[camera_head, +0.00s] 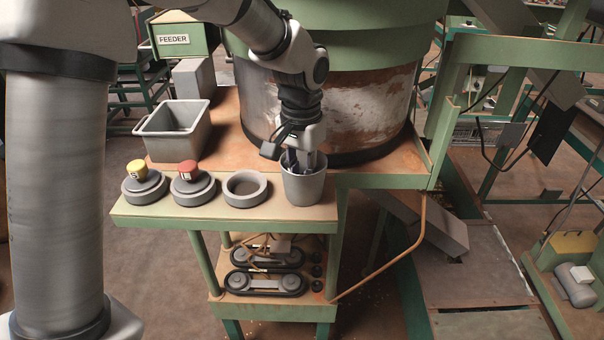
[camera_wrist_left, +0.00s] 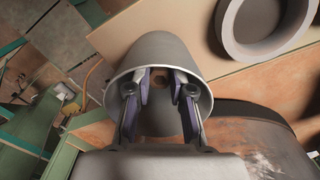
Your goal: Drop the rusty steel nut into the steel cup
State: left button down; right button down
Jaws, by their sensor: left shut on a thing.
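The steel cup (camera_head: 303,191) stands upright at the right end of the green-edged shelf. It fills the middle of the left wrist view (camera_wrist_left: 165,48), with its mouth toward the camera. My left gripper (camera_head: 303,162) points down into the cup's mouth, its fingertips inside the rim. In the left wrist view the gripper (camera_wrist_left: 159,90) is shut on the rusty steel nut (camera_wrist_left: 158,78), a small brown piece between the fingertips. The nut is hidden in the head view. The gap between the nut and the cup's bottom cannot be told. My right gripper is not in view.
A grey ring (camera_head: 245,203) lies left of the cup. Red-topped (camera_head: 188,173) and yellow-topped (camera_head: 138,170) round pieces stand farther left. A grey bin (camera_head: 175,148) sits behind them. A large rusty drum (camera_head: 372,112) stands close behind the cup.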

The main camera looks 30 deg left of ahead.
pick_arm(q)
jog(key=shift+d, duration=0.1)
jog(key=shift+f, duration=0.6)
jog(key=c, duration=1.3)
grip_release()
jog(key=shift+r, duration=0.1)
jog(key=shift+r, duration=0.35)
notch_tip(320, 180, up, 8)
jog(key=shift+f+b, duration=0.25)
jog(key=shift+b, duration=0.9)
jog(key=shift+r, duration=0.25)
